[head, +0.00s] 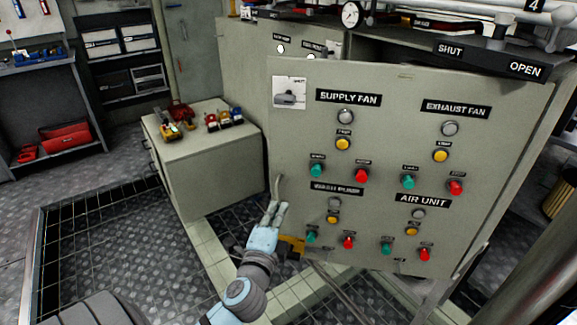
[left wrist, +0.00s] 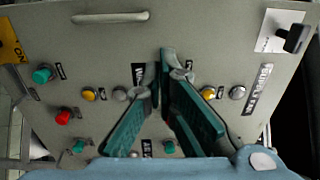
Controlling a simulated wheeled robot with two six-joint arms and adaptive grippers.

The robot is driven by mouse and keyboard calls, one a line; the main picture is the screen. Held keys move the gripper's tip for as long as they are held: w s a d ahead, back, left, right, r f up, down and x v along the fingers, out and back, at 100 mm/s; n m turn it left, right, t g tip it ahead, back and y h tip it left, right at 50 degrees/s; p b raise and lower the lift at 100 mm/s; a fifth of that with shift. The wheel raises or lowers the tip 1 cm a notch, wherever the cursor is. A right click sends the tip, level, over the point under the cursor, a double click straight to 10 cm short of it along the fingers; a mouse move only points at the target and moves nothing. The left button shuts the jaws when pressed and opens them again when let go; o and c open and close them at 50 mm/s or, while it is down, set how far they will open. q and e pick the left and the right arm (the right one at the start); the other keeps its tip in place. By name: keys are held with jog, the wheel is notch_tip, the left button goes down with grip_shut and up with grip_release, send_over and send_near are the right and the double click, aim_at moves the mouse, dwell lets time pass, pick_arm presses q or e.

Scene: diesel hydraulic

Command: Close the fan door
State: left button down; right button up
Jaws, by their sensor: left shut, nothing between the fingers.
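The fan door (head: 385,110) is a large grey-green panel with labels "SUPPLY FAN", "EXHAUST FAN" and "AIR UNIT", several lamps and coloured knobs. It stands swung out at an angle from the cabinet, with a dark gap behind its top right. The panel also fills the left wrist view (left wrist: 215,45). A pale bar handle (head: 277,187) is at its left edge; a bar handle also shows in the left wrist view (left wrist: 110,17). My left gripper (head: 274,207) is shut and empty, in front of the panel's lower left, near the handle. Contact with the panel cannot be told. My right gripper is not in view.
A low grey cabinet (head: 218,165) with small coloured items on top stands left of the door. Dark shelving (head: 110,55) is at the back left. A "SHUT / OPEN" sign (head: 490,60) sits above the door. The plated floor (head: 110,225) at left is clear.

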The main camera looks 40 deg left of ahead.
aim_at(292, 172)
pick_arm(q)
jog(key=x, duration=0.4)
jog(key=b+x, duration=0.1)
jog(key=x, duration=0.4)
jog(key=b+x, duration=0.1)
jog(key=x, duration=0.3)
jog(key=shift+w+a+f, duration=0.25)
jog(key=shift+w+f, duration=0.1)
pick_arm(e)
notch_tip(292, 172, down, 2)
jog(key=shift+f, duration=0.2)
